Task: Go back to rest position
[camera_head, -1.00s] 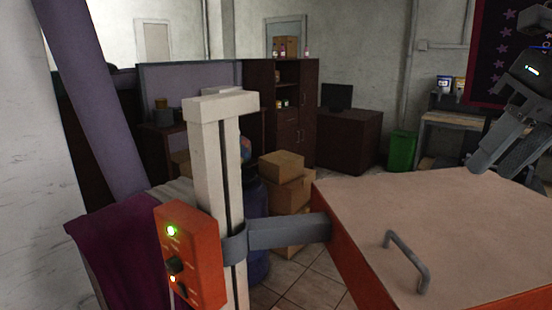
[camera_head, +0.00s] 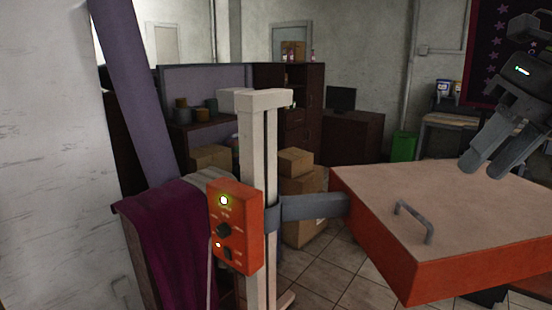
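My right gripper (camera_head: 484,169) is at the upper right, dark grey, pointing down and left. Its two fingers are apart with nothing seen between them. It is above the far part of the flat beige top of an orange-sided machine (camera_head: 490,205); I cannot tell whether it is clear of the surface. A grey handle (camera_head: 414,221) is on the machine's top, left of and nearer than the gripper. My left gripper is not in view.
An orange control box (camera_head: 235,228) with lit lights is on a pale upright post (camera_head: 258,150), joined to the machine by a grey arm. A purple cloth (camera_head: 170,240) hangs at left. Cardboard boxes (camera_head: 300,190) stand behind. Tiled floor (camera_head: 335,275) is open below the machine.

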